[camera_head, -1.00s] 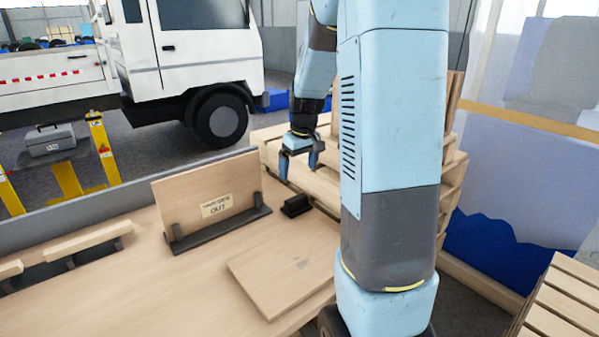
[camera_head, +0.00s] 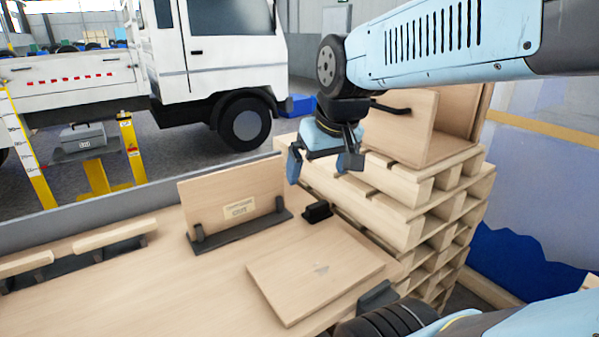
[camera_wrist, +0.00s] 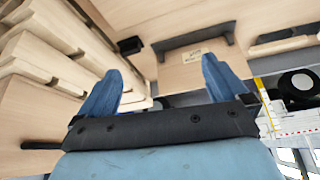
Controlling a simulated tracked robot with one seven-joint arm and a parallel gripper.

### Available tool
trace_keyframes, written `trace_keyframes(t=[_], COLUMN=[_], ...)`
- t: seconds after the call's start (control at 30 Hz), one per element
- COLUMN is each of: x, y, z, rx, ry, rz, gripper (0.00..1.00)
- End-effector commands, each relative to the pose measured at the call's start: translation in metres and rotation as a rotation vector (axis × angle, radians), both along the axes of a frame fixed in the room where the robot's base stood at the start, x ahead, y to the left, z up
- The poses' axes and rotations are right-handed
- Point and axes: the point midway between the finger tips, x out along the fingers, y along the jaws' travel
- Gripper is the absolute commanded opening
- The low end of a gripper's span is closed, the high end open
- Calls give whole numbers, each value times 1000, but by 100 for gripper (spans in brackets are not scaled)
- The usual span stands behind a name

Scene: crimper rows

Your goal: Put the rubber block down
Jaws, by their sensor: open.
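A small black block (camera_head: 317,211), which looks like the rubber block, rests on the wooden bench beside the right end of the upright board's stand. It also shows in the wrist view (camera_wrist: 130,45). My gripper (camera_head: 322,168) hangs in the air above the bench, above and apart from the block as seen in the head view. Its two blue fingers are spread wide, with nothing between them. In the wrist view my gripper (camera_wrist: 161,68) is also empty, and the block lies beyond the fingertips.
An upright wooden board (camera_head: 232,203) with an "OUT" label stands in a black holder (camera_head: 240,232). A flat wooden board (camera_head: 315,275) lies in front. Stacked pallets (camera_head: 425,205) carrying a wooden box (camera_head: 450,125) rise at the right. The bench's left front (camera_head: 130,290) is clear.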

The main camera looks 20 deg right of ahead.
Motion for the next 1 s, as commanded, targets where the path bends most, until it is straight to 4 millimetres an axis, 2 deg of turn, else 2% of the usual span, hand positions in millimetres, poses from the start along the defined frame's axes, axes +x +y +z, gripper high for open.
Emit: trace_keyframes(t=[0.1,0.3,1.0], x=[-22,-37,-37], y=[6,9,9], z=[2,2,1], rx=[3,7,9], ry=[-28,-46,-47], rz=[-12,-27,-27], gripper=[100,100,100])
